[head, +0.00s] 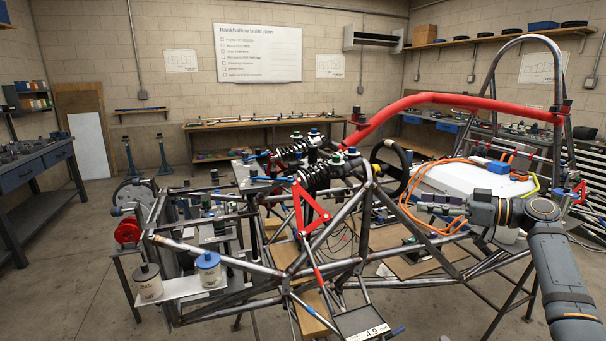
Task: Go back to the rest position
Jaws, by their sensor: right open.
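My right arm comes in from the lower right. Its right gripper (428,203) points left, open and with nothing seen between its fingers, in front of the white panel (460,180) and orange cables on the chassis. The bare-metal tube chassis (365,235) fills the middle of the view. A red tube (450,100) runs along its upper part to the roll hoop (484,85). A red triangular arm (306,212) and black coil springs (322,175) sit at its front. My left gripper is not in view.
Two lidded pots, one with a blue lid (208,268), stand on a shelf (180,290) at the chassis's front left. Orange cables (430,215) loop close below my right gripper. A workbench (40,165) stands at the left. The floor (70,270) at the left is clear.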

